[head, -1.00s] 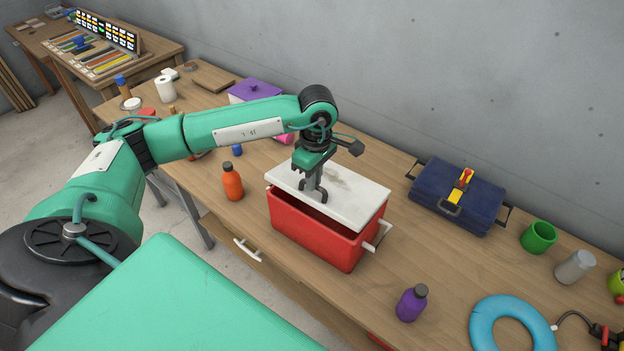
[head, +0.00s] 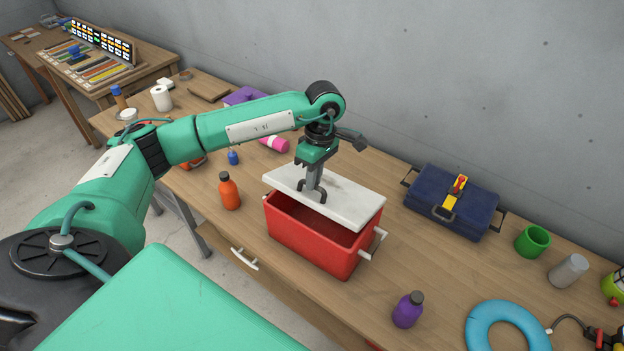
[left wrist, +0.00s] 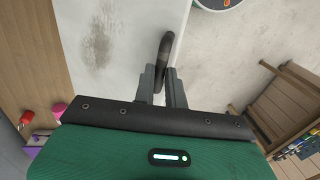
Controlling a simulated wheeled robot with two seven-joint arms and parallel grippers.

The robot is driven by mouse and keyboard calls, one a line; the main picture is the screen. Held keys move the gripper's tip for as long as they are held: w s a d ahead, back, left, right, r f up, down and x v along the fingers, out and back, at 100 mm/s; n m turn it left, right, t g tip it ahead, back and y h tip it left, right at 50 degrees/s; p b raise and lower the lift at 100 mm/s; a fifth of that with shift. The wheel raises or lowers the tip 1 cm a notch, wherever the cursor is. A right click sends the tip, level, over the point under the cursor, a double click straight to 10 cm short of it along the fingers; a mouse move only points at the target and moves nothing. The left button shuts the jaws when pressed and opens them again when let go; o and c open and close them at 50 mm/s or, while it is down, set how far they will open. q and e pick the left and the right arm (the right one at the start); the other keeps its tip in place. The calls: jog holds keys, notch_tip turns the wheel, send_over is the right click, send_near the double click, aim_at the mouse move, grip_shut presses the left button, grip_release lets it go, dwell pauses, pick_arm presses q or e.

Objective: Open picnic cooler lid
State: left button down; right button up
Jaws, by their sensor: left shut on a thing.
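The picnic cooler is a red box (head: 310,243) on the wooden workbench, with a white lid (head: 352,204) on top. The lid is tilted, its near edge raised above the box rim, and a dark red strip of the interior shows under it. My left gripper (head: 313,190) comes from above and is shut on the dark lid handle (left wrist: 164,47) near the lid's near edge. My right gripper is not in view.
An orange bottle (head: 229,192) stands left of the cooler and a purple bottle (head: 408,310) to its near right. A grey wall (head: 420,80) backs the bench.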

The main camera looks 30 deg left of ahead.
pick_arm(q)
jog(key=shift+w+r, duration=0.15)
jog(key=shift+w+r+g, duration=0.4)
jog(key=shift+w, duration=0.05)
jog(key=shift+w+r+g+p, duration=0.3)
jog(key=shift+w+r, duration=0.05)
jog(key=shift+w, duration=0.15)
jog(key=shift+w+r+g, duration=0.4)
jog(key=shift+w, duration=0.1)
jog(key=shift+w+r+g+p, duration=0.3)
jog(key=shift+w+g+p, duration=0.15)
jog(key=shift+p, duration=0.5)
jog(key=shift+d, duration=0.1)
